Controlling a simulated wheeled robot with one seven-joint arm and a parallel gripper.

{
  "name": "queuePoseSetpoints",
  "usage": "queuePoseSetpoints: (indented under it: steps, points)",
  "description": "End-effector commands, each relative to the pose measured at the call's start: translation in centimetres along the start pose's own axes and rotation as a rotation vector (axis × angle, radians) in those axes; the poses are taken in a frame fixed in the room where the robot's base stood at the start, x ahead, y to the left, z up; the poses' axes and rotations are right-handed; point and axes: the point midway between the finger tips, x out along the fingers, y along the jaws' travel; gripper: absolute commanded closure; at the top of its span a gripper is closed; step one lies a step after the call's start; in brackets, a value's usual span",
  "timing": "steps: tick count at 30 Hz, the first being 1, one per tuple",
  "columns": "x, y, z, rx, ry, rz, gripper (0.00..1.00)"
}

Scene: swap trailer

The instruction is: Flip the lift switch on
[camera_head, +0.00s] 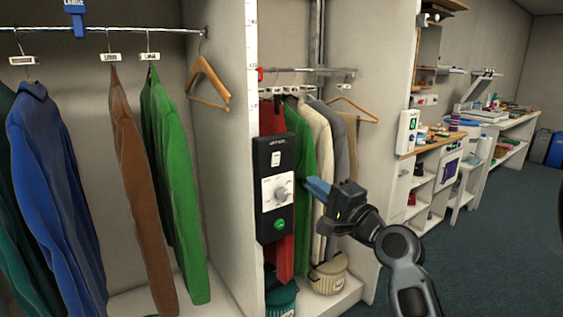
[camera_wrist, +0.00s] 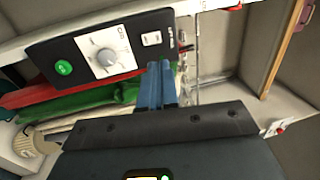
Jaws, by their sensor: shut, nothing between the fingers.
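A black control panel (camera_head: 274,187) is mounted on the edge of the white closet divider in the head view. It carries a white rocker switch (camera_head: 275,159) near the top, a grey dial (camera_head: 281,192) on a white plate and a green button (camera_head: 279,224) at the bottom. In the wrist view the panel (camera_wrist: 78,62) lies sideways, with the switch (camera_wrist: 151,39) near its right end. My gripper (camera_head: 316,188) has blue fingers and is shut and empty, to the right of the panel. In the wrist view the fingertips (camera_wrist: 160,70) are just below the switch. I cannot tell whether they touch the panel.
Clothes hang left of the divider, including a blue jacket (camera_head: 55,190) and a green one (camera_head: 172,170). More garments hang behind the panel, with baskets (camera_head: 328,275) below. Shelves and a workbench (camera_head: 500,125) stand at the right. The carpet (camera_head: 500,240) at right is clear.

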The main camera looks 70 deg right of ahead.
Motion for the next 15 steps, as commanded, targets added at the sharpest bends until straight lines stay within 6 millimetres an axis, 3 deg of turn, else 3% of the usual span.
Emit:
queuePoseSetpoints:
  steps: [8, 15]
  points:
    - [0.6, -0.1, 0.0, -0.001, 0.0, 0.001, 1.0]
    - [4.3, -0.3, 0.0, 0.0, -0.001, -0.001, 1.0]
